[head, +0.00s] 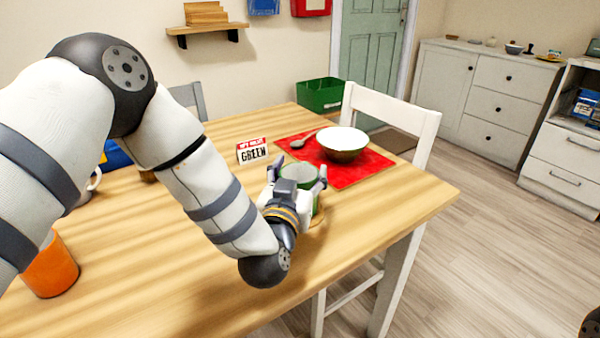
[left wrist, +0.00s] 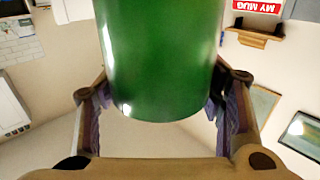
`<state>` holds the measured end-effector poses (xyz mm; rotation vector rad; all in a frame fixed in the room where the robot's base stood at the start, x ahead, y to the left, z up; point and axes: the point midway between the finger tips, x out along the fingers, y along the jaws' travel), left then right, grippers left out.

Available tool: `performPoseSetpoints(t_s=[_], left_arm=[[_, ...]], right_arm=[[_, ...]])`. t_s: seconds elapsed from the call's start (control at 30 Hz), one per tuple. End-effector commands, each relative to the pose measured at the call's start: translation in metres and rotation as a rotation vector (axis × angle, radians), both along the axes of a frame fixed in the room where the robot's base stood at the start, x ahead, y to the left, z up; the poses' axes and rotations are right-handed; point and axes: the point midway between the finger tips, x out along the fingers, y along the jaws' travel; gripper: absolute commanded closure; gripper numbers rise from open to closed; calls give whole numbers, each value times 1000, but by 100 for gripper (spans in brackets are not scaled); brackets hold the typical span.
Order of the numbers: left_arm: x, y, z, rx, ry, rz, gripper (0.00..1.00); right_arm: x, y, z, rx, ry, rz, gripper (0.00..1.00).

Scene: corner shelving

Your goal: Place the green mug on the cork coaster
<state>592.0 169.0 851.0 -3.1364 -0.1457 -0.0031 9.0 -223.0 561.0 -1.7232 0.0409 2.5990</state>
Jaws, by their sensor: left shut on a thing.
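The green mug (head: 317,203) is near the table's right-hand edge in the head view, partly hidden behind my left gripper (head: 299,170). My left gripper is shut on it, with one finger on each side. In the left wrist view the mug's green wall (left wrist: 160,60) fills the space between the fingers (left wrist: 158,100). The cork coaster (head: 317,221) shows as a thin tan edge just below the mug, mostly hidden. I cannot tell whether the mug touches it. My right gripper is not in view.
A red mat (head: 365,175) with a bowl (head: 343,140) and a spoon (head: 305,140) lies just behind. A sign reading GREEN (head: 252,152) stands on the table (head: 170,245). An orange cup (head: 50,268) and a white mug (head: 88,187) are at left. A white chair (head: 425,125) stands behind.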

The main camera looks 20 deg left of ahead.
Motion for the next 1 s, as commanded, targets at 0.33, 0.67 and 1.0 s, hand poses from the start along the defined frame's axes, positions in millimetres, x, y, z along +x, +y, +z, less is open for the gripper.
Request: performPoseSetpoints(t_s=[0.33,0.67,1.0], left_arm=[[0,0,-3,0,1,0,18],[-19,-3,1,1,3,-3,18],[-99,-10,0,0,4,-2,18]], right_arm=[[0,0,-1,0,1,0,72],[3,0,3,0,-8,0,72],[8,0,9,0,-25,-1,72]])
